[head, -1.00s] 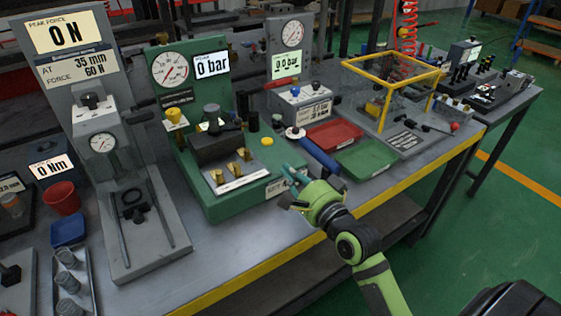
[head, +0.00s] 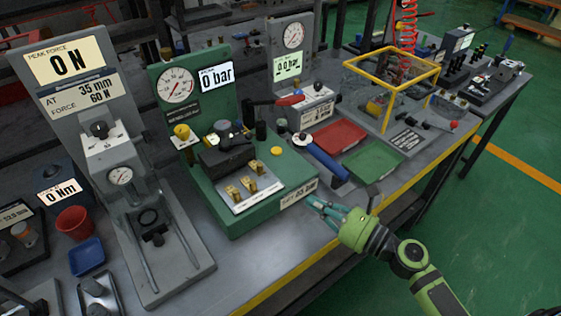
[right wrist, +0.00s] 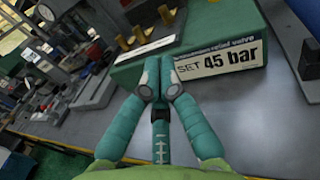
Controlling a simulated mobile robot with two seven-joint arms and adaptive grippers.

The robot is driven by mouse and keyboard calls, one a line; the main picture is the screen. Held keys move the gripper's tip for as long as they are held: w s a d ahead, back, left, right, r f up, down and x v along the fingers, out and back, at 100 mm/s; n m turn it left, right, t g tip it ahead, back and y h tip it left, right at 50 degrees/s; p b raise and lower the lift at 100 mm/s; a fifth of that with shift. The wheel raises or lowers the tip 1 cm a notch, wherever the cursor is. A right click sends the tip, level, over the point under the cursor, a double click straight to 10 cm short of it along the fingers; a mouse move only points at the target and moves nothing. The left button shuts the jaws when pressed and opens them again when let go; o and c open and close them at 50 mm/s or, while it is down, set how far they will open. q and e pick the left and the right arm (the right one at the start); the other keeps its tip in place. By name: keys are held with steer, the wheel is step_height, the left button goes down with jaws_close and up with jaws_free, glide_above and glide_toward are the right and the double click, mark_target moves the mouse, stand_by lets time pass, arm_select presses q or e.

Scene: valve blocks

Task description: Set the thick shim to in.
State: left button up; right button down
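No part is labelled as the thick shim, and I cannot tell which piece it is. The green relief-valve rig (head: 233,218) carries a dark valve block (head: 226,155), brass pieces (head: 240,188) on a pale plate, and a flat yellow disc (head: 277,151) at its right. My right gripper (head: 318,204) is just off the rig's front right corner, beside its "SET 45 bar" label (right wrist: 220,60). In the right wrist view its teal fingertips (right wrist: 160,72) are together with nothing visible between them. My left gripper is out of view.
A blue-handled tool (head: 328,162) lies right of the rig. Red (head: 336,133) and green (head: 374,160) trays and a yellow-framed guard (head: 437,70) stand beyond. The force tester (head: 170,262) stands to the left. Bare bench lies along the front edge.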

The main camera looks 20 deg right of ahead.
steer(key=p, duration=0.2)
glide_toward(259, 167)
steer(key=x, duration=0.4)
steer(key=p+x, duration=0.1)
steer(key=x, duration=0.1)
steer(key=shift+w+a+f, duration=0.2)
steer(key=shift+a+f, duration=0.05)
steer(key=shift+f, duration=0.05)
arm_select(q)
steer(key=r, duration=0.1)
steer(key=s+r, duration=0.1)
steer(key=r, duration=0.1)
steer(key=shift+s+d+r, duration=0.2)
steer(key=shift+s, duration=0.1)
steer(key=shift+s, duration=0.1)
arm_select(e)
steer(key=shift+w+a, duration=0.3)
steer(key=shift+w, duration=0.25)
steer(key=shift+s+r, duration=0.1)
steer(key=shift+r, duration=0.15)
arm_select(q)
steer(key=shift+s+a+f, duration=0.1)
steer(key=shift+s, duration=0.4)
arm_select(e)
steer(key=shift+r, duration=0.1)
